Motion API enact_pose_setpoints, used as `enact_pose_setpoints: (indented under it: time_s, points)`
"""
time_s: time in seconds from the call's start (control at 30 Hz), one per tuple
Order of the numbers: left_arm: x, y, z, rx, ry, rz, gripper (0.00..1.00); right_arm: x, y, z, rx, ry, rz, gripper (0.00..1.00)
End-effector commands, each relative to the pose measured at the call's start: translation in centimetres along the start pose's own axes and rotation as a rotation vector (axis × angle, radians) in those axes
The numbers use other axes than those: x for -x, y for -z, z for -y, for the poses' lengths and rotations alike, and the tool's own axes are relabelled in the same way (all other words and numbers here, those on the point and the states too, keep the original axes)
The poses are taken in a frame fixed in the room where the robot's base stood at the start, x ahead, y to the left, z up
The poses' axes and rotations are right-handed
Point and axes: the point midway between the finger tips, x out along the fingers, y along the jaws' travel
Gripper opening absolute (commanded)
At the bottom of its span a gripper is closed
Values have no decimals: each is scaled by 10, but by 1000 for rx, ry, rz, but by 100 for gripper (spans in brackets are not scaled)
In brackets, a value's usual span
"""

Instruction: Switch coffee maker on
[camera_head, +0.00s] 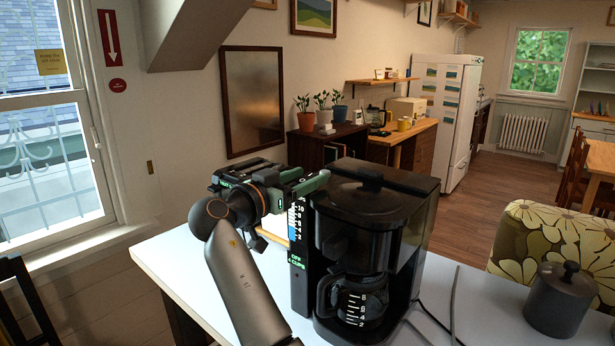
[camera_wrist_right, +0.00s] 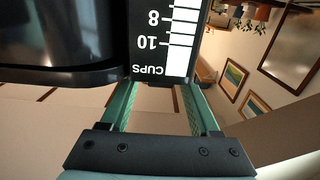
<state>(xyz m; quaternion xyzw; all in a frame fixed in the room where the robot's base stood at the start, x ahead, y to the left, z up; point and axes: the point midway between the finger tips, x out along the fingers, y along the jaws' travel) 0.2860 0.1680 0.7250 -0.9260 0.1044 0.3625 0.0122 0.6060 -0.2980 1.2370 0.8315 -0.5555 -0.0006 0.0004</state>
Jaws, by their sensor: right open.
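The black coffee maker (camera_head: 395,225) stands on a white table, its glass carafe (camera_head: 362,300) in place. Its left front panel has a water gauge (camera_head: 294,220) and a small green display (camera_head: 297,261) reading "OFF" and "4 CUPS". I cannot make out a power switch. My right gripper (camera_head: 318,184) is at the upper left of the machine, beside the top of the gauge. In the right wrist view the picture is upside down; the green fingers of the gripper (camera_wrist_right: 160,88) are apart, with the gauge's "CUPS" end (camera_wrist_right: 165,45) just beyond their tips. Contact is unclear. My left gripper is out of view.
The white table (camera_head: 180,262) has clear room left of the machine. A dark lidded pot (camera_head: 560,300) stands at the right, with cables (camera_head: 453,300) between it and the machine. A flowered chair (camera_head: 540,235) is behind the table. A sloping ceiling piece (camera_head: 190,30) hangs above left.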

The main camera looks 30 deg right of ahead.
Motion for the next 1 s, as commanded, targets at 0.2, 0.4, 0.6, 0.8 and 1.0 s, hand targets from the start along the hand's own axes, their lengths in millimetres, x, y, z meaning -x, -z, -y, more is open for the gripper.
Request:
enact_pose_setpoints:
  time_s: [0.2, 0.4, 0.6, 0.8, 1.0]
  points:
    - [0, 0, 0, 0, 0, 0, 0, 0, 0, 0, 0, 0, 0, 62]
    - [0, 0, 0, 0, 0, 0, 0, 0, 0, 0, 0, 0, 0, 44]
    - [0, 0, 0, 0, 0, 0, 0, 0, 0, 0, 0, 0, 0, 22]
    - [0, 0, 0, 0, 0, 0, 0, 0, 0, 0, 0, 0, 0, 0]
    - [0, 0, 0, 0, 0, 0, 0, 0, 0, 0, 0, 0, 0, 0]
